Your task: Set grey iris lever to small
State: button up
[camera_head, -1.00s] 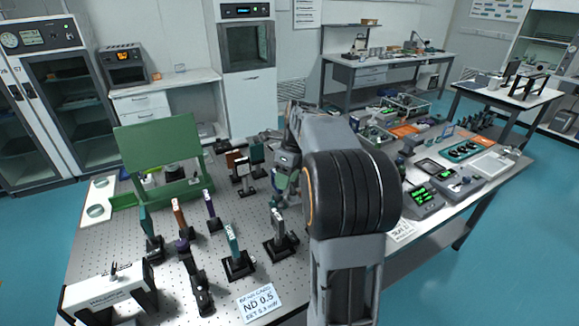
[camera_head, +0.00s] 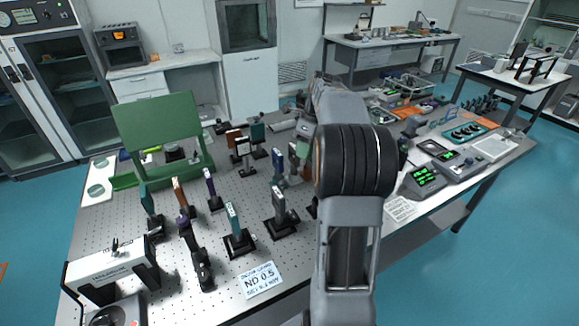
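A grey upright mount (camera_head: 279,204) on a dark base stands on the perforated optical table (camera_head: 180,275), left of my arm. It may be the grey iris, but its lever is too small to make out. My arm rises in the foreground and reaches away over the table. Its far end is hidden behind its own links, so my gripper and its fingers do not show. I cannot tell how far the gripper is from the grey mount.
A teal mount (camera_head: 233,227), a purple one (camera_head: 211,187) and an orange-brown one (camera_head: 179,197) stand left of the grey mount. A blue mount (camera_head: 278,166) stands behind it. An ND 0.5 card (camera_head: 259,279) lies in front. Green-lit meters (camera_head: 425,179) stand right of my arm.

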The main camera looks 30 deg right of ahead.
aim_at(282, 188)
jog(key=d+n, duration=0.1)
jog(key=d+f+n, duration=0.1)
jog(key=n, duration=0.1)
jog(key=f+n+y, duration=0.1)
jog(key=n, duration=0.1)
jog(key=shift+w+d+f+b, duration=0.1)
jog(key=shift+w+d+b, duration=0.25)
jog(key=shift+w+d, duration=0.05)
jog(key=shift+c, duration=1.4)
jog(key=n, duration=0.2)
jog(key=d+n, duration=0.1)
jog(key=n, duration=0.2)
jog(key=shift+w+d+f+n+t+y, duration=0.15)
jog(key=shift+f+n+t+y, duration=0.15)
jog(key=shift+f+y, duration=0.1)
grip_shut()
jog(key=a+f+n+y, duration=0.1)
jog(key=a+n, duration=0.3)
jog(key=n, duration=1)
jog(key=a+f+n+y, duration=0.1)
jog(key=a+f+n, duration=0.3)
jog(key=n, duration=0.9)
jog(key=shift+a+n, duration=0.4)
jog(key=shift+a, duration=0.05)
